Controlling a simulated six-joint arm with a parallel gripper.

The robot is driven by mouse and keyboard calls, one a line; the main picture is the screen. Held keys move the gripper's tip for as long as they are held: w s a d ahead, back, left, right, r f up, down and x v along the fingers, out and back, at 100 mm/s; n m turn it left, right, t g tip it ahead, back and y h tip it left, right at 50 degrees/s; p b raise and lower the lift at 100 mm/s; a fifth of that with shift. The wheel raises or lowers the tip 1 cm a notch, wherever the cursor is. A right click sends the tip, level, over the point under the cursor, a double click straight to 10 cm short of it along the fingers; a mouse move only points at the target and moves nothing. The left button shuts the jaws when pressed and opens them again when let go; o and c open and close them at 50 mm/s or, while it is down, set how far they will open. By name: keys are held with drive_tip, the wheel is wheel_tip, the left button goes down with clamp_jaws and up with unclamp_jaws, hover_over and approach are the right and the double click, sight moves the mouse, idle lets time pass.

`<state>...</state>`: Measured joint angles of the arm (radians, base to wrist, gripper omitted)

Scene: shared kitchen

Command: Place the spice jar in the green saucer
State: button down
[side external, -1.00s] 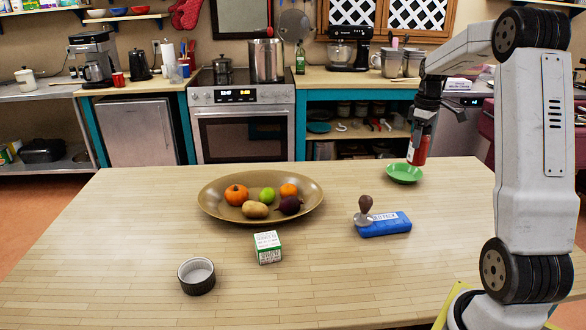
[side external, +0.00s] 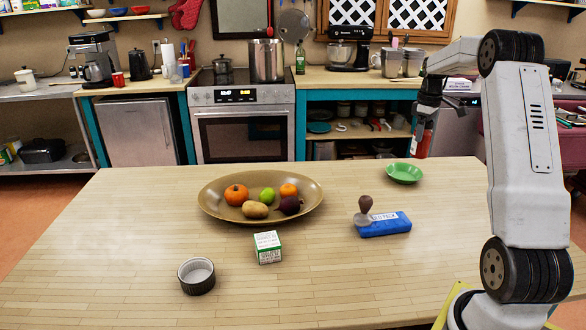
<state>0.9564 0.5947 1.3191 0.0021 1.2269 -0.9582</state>
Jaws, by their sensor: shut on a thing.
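The spice jar (side external: 423,143) is red, partly dark at its top. My gripper (side external: 424,122) is shut on its upper part and holds it roughly upright, above the table's far right. The green saucer (side external: 404,174) lies empty on the table, below and slightly left of the jar in the picture. Background shows between the jar and the saucer, so they look apart. The jar's exact depth relative to the saucer is hard to tell. The fingertips are small and dark, partly lost against the shelf behind.
A tamper (side external: 365,210) stands by a blue pack (side external: 385,226) nearer the table's front. A wide bowl (side external: 212,203) of fruit and vegetables, a green-white box (side external: 268,248) and a dark ramekin (side external: 197,277) stand further left. The table around the saucer is clear.

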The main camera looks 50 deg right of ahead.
drive_tip(key=w+d+f, duration=0.7)
drive_tip(key=f, duration=0.1)
drive_tip(key=shift+d, duration=0.2)
idle(0.4)
drive_tip(key=shift+w, duration=0.1)
drive_tip(key=shift+w+d+f, duration=0.1)
drive_tip(key=shift+d+f, duration=0.05)
drive_tip(key=shift+f, duration=1.6)
drive_tip(key=shift+f, duration=0.6)
unclamp_jaws()
